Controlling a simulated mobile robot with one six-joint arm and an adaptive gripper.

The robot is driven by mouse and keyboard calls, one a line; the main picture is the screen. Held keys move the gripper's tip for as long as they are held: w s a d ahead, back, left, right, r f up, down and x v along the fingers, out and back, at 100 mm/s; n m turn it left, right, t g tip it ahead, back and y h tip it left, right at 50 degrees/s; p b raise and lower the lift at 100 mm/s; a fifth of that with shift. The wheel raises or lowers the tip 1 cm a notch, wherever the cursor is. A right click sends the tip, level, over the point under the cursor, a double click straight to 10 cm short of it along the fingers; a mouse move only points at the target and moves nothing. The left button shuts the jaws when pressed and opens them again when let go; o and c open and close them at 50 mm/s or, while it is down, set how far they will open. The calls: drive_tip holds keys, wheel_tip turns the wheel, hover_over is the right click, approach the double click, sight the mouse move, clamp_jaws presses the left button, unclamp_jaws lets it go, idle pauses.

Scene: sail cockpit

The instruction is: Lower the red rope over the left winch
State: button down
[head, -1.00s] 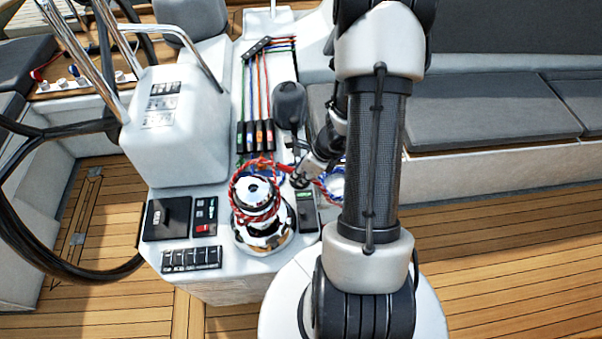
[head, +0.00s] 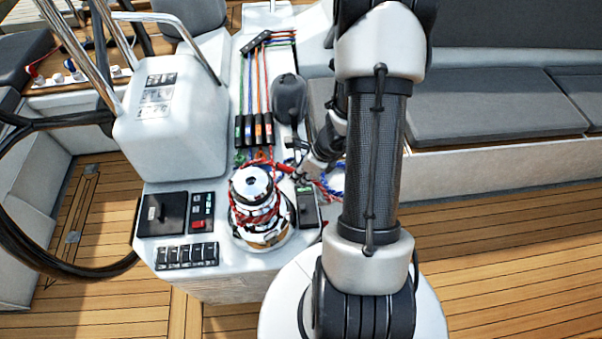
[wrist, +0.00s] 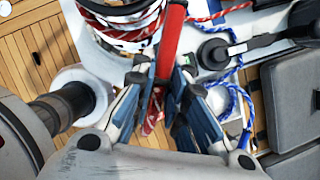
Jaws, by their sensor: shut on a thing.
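The chrome left winch (head: 252,190) stands on the white console in the head view. The red rope (head: 262,218) is looped around the winch drum, below its top; the far side of the loop is hidden by the drum. The winch (wrist: 125,22) also shows at the top of the wrist view with rope around it. My gripper (head: 297,172) is just right of and behind the winch. In the wrist view my gripper (wrist: 160,85) is shut on a red length of the rope (wrist: 172,40) that runs up beside the winch.
A blue-and-white rope (wrist: 232,95) lies right of the winch. Black switch panels (head: 188,256) sit in front and to the left. A row of rope clutches (head: 255,130) and a dark rounded cover (head: 289,98) stand behind. The wheel (head: 20,220) is at far left.

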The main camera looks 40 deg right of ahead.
drive_tip(key=shift+f+b, duration=1.9)
drive_tip(key=shift+f, duration=0.3)
